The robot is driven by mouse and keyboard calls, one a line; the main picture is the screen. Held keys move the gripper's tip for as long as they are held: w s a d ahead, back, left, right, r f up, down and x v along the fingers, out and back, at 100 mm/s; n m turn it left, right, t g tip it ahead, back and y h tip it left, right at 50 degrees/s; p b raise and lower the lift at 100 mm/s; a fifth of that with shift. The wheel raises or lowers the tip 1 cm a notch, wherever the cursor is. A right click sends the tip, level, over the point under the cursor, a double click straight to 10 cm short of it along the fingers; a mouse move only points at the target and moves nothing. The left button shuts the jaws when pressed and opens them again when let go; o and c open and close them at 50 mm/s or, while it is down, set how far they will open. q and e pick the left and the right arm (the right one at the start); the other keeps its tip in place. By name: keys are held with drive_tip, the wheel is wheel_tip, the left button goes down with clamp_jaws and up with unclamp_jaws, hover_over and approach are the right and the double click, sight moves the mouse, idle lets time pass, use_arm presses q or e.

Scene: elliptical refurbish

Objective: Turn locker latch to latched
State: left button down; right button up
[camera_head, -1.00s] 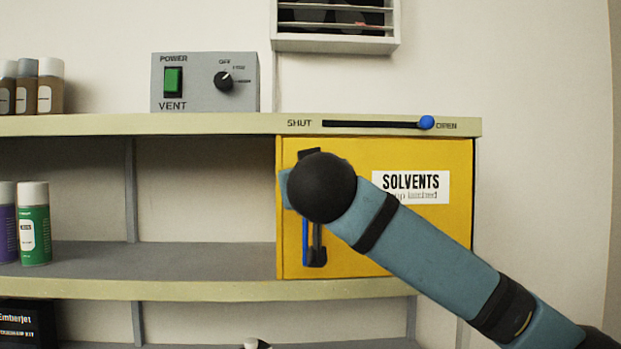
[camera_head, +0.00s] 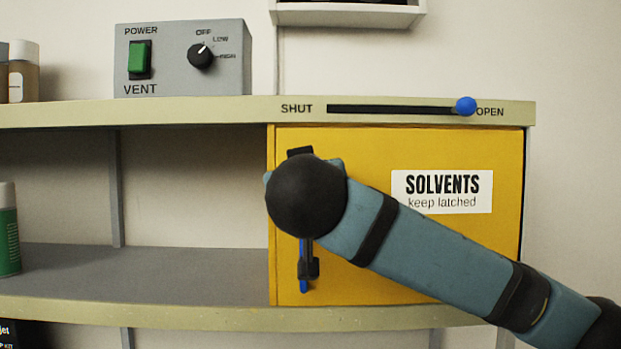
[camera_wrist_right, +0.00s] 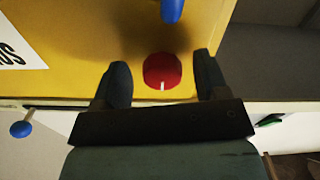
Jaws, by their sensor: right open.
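The yellow locker door (camera_head: 370,148) is closed under the shelf, with a white "SOLVENTS keep latched" label (camera_head: 442,191). A blue upright handle (camera_head: 303,285) shows low on its left side, and its upper part is hidden by my right arm. In the right wrist view, a round red knob (camera_wrist_right: 162,71) with a white mark sits on the yellow face. The mark points toward the shelf edge. My open right gripper (camera_wrist_right: 163,78) has one finger on each side of the knob, with gaps visible. In the head view my arm hides the knob. My left gripper is not in view.
A slider with a blue ball (camera_head: 466,106) stands at the OPEN end on the shelf edge (camera_head: 220,112). A grey vent box (camera_head: 185,75) with a green switch stands above. A green can (camera_head: 9,240) is at far left.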

drive_tip(key=shift+s+a, duration=0.1)
drive_tip(key=shift+s, duration=0.1)
drive_tip(key=shift+r, duration=0.1)
drive_tip(key=shift+c, duration=1.3)
drive_tip(key=c, duration=0.7)
drive_tip(key=shift+o, duration=0.2)
